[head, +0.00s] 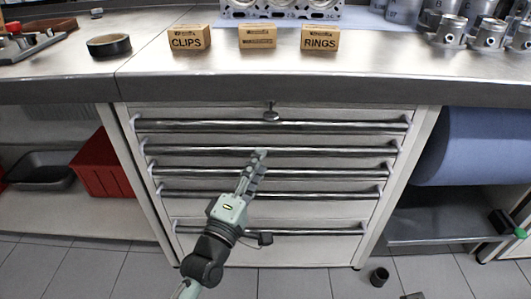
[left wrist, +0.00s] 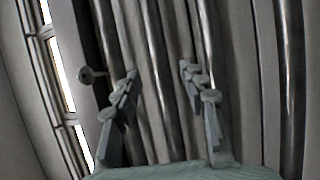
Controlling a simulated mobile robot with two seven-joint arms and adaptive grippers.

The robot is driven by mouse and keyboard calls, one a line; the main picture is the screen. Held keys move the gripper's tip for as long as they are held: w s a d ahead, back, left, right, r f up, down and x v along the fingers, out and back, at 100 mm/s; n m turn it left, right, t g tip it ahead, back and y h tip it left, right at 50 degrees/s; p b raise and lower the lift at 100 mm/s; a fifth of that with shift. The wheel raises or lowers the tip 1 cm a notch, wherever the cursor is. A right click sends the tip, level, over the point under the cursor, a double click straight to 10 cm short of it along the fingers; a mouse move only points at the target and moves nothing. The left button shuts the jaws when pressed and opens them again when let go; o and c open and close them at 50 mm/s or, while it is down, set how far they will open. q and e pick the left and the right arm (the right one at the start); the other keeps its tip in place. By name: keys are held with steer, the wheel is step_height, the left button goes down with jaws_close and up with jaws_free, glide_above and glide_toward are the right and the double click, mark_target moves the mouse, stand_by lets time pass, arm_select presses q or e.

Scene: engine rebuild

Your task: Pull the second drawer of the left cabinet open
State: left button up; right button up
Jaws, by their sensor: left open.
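The cabinet (head: 300,210) under the bench has several drawers with long horizontal metal bar handles, and all look shut. The second drawer's handle (head: 340,151) is the second bar from the top. My left gripper (head: 259,155) is in front of the cabinet, its tips overlapping the second handle in the head view. In the left wrist view my left gripper (left wrist: 158,74) has its fingers apart and empty, with handle bars running behind the gap. I cannot tell how far the tips are from the bar. My right gripper is not in view.
A key (head: 271,113) sticks out above the top handle; it also shows in the left wrist view (left wrist: 91,75). Boxes and metal engine parts stand on the bench (head: 220,88). A red bin (head: 100,165) is at left, a blue roll (head: 475,147) at right. A dark cup (head: 379,277) stands on the floor.

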arm_select(q)
steer(key=x, duration=0.4)
steer(key=shift+f, duration=0.1)
jaws_close()
stand_by(0.3)
